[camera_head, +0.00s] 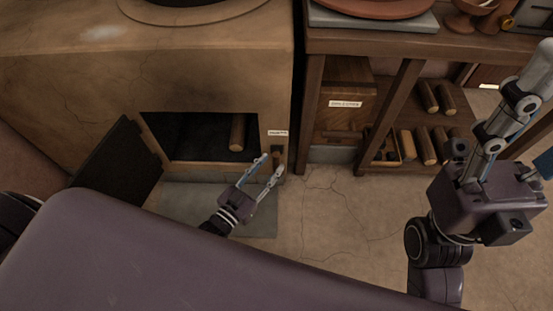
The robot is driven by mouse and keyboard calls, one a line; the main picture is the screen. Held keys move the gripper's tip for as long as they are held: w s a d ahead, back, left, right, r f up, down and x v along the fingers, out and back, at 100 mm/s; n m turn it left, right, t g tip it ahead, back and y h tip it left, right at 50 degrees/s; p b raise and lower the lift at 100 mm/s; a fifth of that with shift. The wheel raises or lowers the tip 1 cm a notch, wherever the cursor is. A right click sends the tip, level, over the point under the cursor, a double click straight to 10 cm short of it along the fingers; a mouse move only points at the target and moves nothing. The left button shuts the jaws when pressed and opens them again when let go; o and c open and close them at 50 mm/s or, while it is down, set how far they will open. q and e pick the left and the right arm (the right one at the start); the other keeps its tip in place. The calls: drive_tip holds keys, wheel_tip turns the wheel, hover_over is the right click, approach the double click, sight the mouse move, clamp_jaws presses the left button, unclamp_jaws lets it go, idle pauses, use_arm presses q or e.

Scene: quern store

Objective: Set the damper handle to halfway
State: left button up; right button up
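The damper handle (277,157) is a small dark wooden piece on the right front of the clay oven, under a small white label (277,133). Its exact setting is hard to read at this size. My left gripper (271,163) is open, its two fingers parted and pointing up at the handle. The fingertips are right by the handle; I cannot tell whether they touch it. My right gripper (537,125) is at the right edge, far from the handle, its fingers apart and partly cut off by the frame. It appears open and empty.
The oven's dark door (118,165) hangs open on the left. A log (237,132) lies in the oven's opening. A wooden shelf unit (375,45) with a labelled drawer (345,100) and several logs stands to the right. The floor (330,215) between is clear.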

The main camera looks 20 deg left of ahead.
sight(274, 161)
use_arm(q)
drive_tip(key=shift+b+x, duration=0.5)
drive_tip(key=shift+x, duration=1.45)
clamp_jaws()
drive_tip(key=shift+s, duration=0.1)
